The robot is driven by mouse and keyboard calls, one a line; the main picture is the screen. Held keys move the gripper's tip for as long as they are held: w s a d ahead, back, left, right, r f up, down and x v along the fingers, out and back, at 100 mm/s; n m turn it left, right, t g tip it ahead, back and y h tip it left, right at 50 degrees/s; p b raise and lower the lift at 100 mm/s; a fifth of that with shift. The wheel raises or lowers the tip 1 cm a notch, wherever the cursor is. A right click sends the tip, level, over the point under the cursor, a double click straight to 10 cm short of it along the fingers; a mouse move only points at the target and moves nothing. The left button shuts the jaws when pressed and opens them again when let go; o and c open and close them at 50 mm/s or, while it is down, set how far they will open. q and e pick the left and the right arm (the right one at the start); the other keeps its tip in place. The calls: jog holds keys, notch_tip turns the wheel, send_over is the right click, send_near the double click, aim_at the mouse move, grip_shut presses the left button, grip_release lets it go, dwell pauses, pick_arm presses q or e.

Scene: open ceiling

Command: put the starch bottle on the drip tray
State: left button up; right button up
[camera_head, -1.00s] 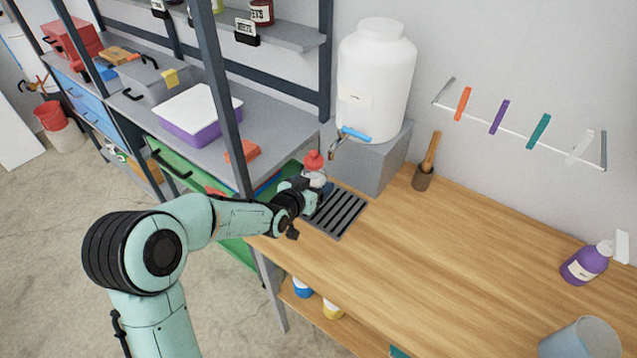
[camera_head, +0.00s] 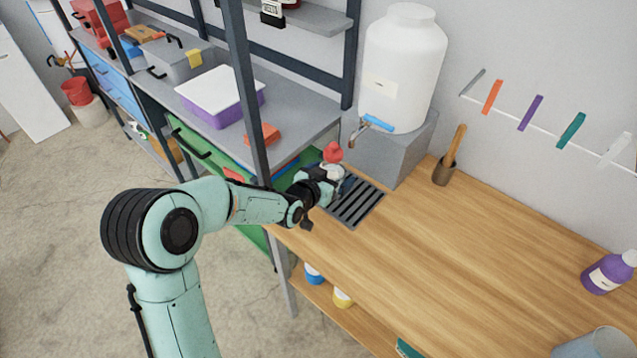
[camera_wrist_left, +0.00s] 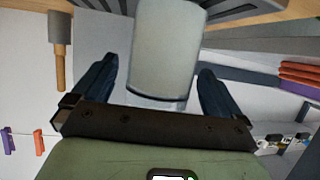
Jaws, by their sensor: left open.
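The starch bottle, a pale bottle with a red top (camera_head: 333,152), stands at the far left corner of the wooden bench, at the drip tray. Its label cannot be read. The drip tray (camera_head: 355,204) is a dark slatted grille set at the bench's left end, below the dispenser tap. My left gripper (camera_head: 326,186) reaches in from the left at the bottle. In the left wrist view the pale bottle body (camera_wrist_left: 165,50) is between the two open fingers, with gaps on both sides. The bottle's base is partly hidden, so I cannot tell how fully it rests on the tray.
A white dispenser (camera_head: 403,68) with a blue tap stands on a grey block (camera_head: 410,150) behind the tray. A shelf post (camera_head: 245,100) rises near my left arm. The bench middle is clear.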

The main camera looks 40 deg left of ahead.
pick_arm(q)
jog(key=v, duration=1.1)
jog(key=shift+s, duration=0.2)
